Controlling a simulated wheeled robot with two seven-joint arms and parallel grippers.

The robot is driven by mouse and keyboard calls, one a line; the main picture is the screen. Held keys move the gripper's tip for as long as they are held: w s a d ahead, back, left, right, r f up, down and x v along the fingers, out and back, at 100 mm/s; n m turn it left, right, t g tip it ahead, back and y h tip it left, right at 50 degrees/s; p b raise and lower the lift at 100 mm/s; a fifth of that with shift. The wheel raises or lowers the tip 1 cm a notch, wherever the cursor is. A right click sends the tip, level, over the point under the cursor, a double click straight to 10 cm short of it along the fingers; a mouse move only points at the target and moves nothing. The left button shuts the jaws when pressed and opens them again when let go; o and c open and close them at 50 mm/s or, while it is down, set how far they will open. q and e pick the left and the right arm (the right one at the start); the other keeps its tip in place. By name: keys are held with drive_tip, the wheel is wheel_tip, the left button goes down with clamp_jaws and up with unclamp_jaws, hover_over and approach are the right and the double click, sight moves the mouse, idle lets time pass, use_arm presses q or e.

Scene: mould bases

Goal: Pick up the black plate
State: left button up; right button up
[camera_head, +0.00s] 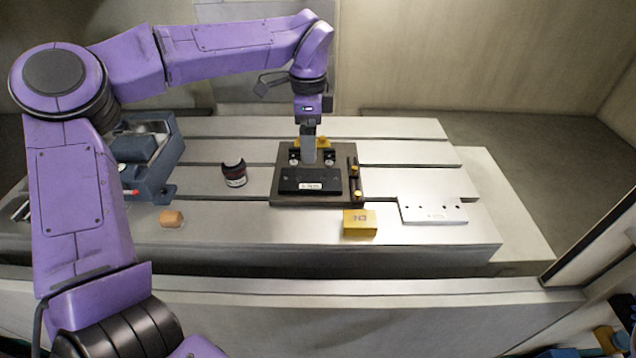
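The black plate (310,181) lies flat on the dark mould base (289,160), near its front edge, with a small white label on its front side. My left gripper (309,159) points straight down from above. Its fingertips are at the rear edge of the plate and hide a small part of it. I cannot tell whether they touch the plate or whether the fingers are apart. My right gripper is not in view.
A yellow block (360,222) stands in front of the base. A pale metal plate (432,210) lies to the right. A dark round object (234,173), an orange-tan block (171,218) and a blue-grey vise (150,160) are to the left. The slotted table (400,157) is clear at the back right.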

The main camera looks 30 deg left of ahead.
sight(311, 178)
use_arm(q)
wheel_tip(311, 178, down, 10)
drive_tip(key=p, duration=0.3)
drive_tip(key=shift+w+f, duration=0.1)
drive_tip(key=shift+f, duration=0.1)
drive_tip(key=shift+a+f, duration=0.1)
drive_tip(key=shift+f, duration=0.1)
drive_tip(key=c, duration=1.2)
drive_tip(key=shift+r, duration=0.1)
